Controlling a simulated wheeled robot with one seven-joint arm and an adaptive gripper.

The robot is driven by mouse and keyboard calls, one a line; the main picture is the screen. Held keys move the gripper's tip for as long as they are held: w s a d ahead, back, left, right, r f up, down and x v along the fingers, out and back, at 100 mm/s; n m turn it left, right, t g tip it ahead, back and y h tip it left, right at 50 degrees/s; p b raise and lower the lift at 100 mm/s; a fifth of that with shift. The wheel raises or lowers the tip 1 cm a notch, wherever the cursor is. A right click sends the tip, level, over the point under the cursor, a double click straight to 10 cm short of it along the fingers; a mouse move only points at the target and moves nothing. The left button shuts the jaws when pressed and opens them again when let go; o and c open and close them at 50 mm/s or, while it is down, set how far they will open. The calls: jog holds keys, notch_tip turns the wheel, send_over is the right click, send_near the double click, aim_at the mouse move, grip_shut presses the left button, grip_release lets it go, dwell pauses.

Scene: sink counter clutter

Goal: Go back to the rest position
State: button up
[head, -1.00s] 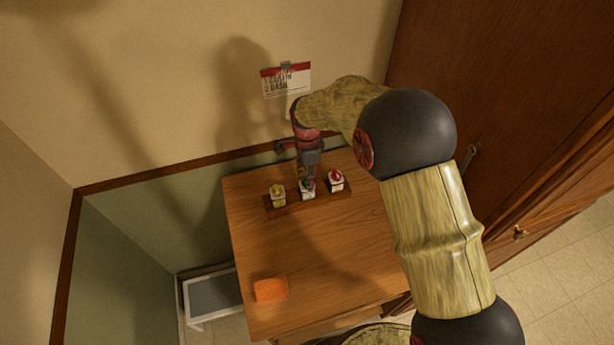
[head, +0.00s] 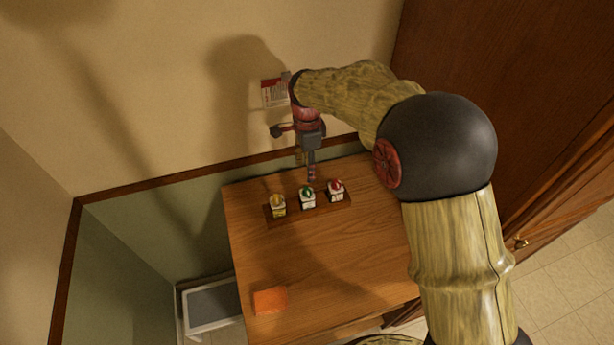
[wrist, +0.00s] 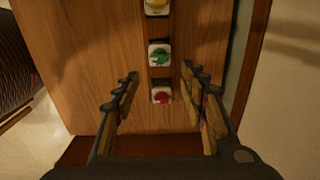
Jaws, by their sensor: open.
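My gripper (head: 311,172) hangs above the back of the wooden counter, pointing down, just above and behind the row of small items. In the wrist view my gripper (wrist: 160,108) has its two fingers spread wide with nothing held between them. Three small white items stand in a row on a dark strip (head: 325,206): one with a yellow top (head: 278,205), one with a green top (head: 307,197) and one with a red top (head: 336,190). The wrist view shows the green one and the red one below the fingers, and the yellow one partly cut off at the top edge.
An orange block (head: 270,300) lies at the counter's front left. The rest of the wooden counter (head: 340,255) is mostly clear. A wall sign (head: 274,93) hangs behind my arm. A tall brown wooden cabinet (head: 500,90) stands to the right. A white-framed grey object (head: 210,304) is at the left.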

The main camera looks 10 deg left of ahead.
notch_tip(320, 180, up, 2)
dwell(0.7)
jog(key=s+d+r+n+t+b, duration=0.2)
jog(key=s+d+n+b, duration=0.4)
jog(key=s+d, duration=0.8)
jog(key=s+d+r+n+t+b, duration=0.2)
jog(key=s+d+n+b, duration=0.4)
jog(key=s+d, duration=0.8)
jog(key=shift+n+t, duration=0.5)
jog(key=shift+t, duration=0.3)
